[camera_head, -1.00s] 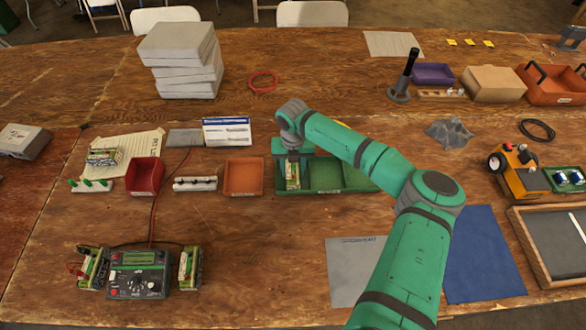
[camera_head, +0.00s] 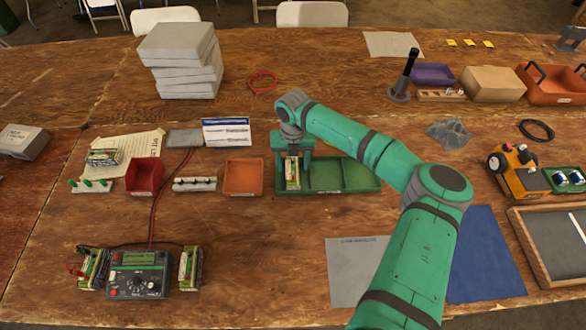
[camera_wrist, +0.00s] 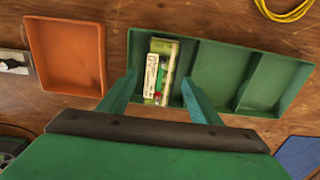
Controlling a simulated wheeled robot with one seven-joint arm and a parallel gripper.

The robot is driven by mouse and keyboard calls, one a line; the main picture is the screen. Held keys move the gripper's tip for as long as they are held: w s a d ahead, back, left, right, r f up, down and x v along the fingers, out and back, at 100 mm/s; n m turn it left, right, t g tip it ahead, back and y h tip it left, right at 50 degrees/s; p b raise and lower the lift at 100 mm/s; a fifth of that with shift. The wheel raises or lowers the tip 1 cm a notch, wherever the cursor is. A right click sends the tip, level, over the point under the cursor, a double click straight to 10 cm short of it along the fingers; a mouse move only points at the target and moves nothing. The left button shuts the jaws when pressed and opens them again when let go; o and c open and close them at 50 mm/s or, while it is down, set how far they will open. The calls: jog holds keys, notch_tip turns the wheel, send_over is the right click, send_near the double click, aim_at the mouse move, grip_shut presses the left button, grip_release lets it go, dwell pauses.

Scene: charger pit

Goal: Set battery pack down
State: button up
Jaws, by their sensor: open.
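The battery pack (camera_head: 292,173) is a small block with a green, white and yellowish casing. It sits in the left compartment of the green three-compartment tray (camera_head: 343,178). In the wrist view the pack (camera_wrist: 160,72) lies lengthwise between the fingers, with the tray (camera_wrist: 262,108) around it. My gripper (camera_head: 293,162) is open over that compartment. In the wrist view my gripper's fingers (camera_wrist: 159,92) stand apart on either side of the pack, with gaps visible. The middle and right compartments look empty.
An orange tray (camera_head: 243,177) stands close on the left of the green tray. A charger (camera_head: 138,275) with a pack on each side (camera_head: 92,268) (camera_head: 190,267) is at front left. A yellow cable (camera_wrist: 284,8) lies behind the green tray. Bare table lies in front of it.

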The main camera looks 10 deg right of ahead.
aim_at(294, 169)
notch_tip(294, 169, up, 9)
dwell(0.3)
jog(key=shift+d, duration=0.15)
dwell(0.3)
